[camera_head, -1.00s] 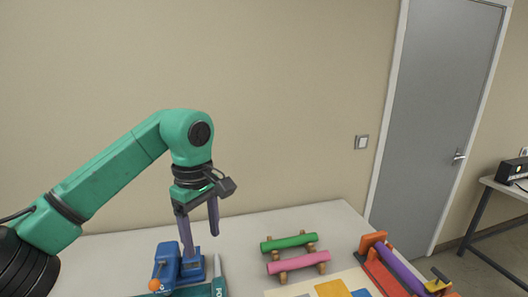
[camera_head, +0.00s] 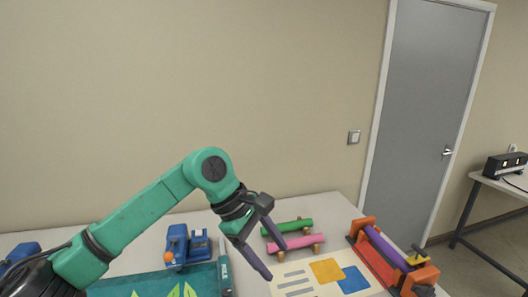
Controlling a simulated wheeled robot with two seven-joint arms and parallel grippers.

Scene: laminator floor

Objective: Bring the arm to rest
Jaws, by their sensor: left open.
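My left arm (camera_head: 150,212) is green and comes in from the left over the table (camera_head: 140,259). Its left gripper (camera_head: 277,263) is open and empty, with its two dark fingers pointing down and to the right. The gripper is in front of the pink roll (camera_head: 297,243) and the green roll (camera_head: 297,226) and hides part of them. Whether the fingers touch anything cannot be told. My right gripper is not in view.
A blue device (camera_head: 188,247) stands behind a teal sheet (camera_head: 150,287) with leaf shapes. A printed sheet (camera_head: 295,285) with yellow and blue patches lies near the orange stand (camera_head: 372,264) holding a purple roll (camera_head: 388,247). A black device (camera_head: 505,166) sits on a side table.

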